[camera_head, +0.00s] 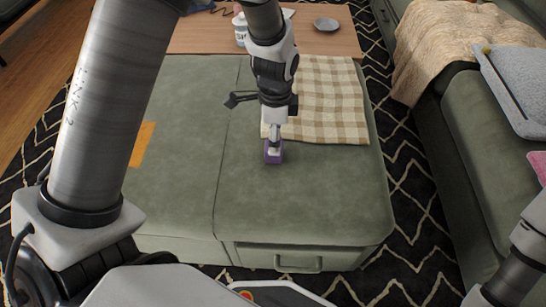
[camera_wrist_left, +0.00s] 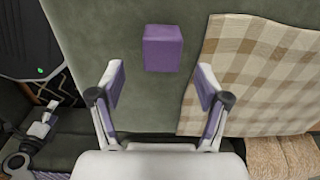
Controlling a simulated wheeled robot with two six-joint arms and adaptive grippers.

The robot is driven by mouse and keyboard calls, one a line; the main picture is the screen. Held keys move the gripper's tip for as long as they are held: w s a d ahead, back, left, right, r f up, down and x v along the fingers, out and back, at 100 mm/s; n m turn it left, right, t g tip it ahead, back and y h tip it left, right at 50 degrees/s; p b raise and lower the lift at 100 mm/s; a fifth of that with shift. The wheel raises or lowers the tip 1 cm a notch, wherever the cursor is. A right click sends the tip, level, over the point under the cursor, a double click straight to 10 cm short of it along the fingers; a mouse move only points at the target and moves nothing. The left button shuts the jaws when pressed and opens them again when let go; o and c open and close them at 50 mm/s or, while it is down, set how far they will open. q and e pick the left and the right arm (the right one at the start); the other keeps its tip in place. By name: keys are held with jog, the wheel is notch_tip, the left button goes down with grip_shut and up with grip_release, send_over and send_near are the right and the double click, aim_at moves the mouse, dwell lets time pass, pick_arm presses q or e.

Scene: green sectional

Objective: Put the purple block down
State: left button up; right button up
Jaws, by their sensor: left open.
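The purple block (camera_head: 273,154) sits on the green ottoman, just in front of a checked cloth. My left gripper (camera_head: 274,146) points down over the block and hides part of it in the head view. In the left wrist view, the block (camera_wrist_left: 163,48) lies on the green surface beyond the fingertips. The two fingers of my left gripper (camera_wrist_left: 161,76) are spread wide, with nothing between them. Part of my right arm shows at the right edge of the head view, but its fingers cannot be made out.
The checked cloth (camera_head: 330,105) lies on the ottoman (camera_head: 310,200) behind the block. A wooden table (camera_head: 200,40) behind holds a white bottle (camera_head: 240,28) and a grey dish (camera_head: 326,24). A green sofa (camera_head: 470,130) stands at right. The ottoman's front is clear.

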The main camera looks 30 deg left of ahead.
aim_at(268, 159)
pick_arm(q)
jog(key=f+b, duration=0.1)
jog(key=f, duration=0.2)
jog(key=f+b, duration=0.2)
jog(key=f, duration=0.1)
jog(key=shift+a, duration=0.2)
jog(key=shift+r, duration=0.25)
jog(key=shift+c, duration=0.7)
jog(key=c, duration=1.2)
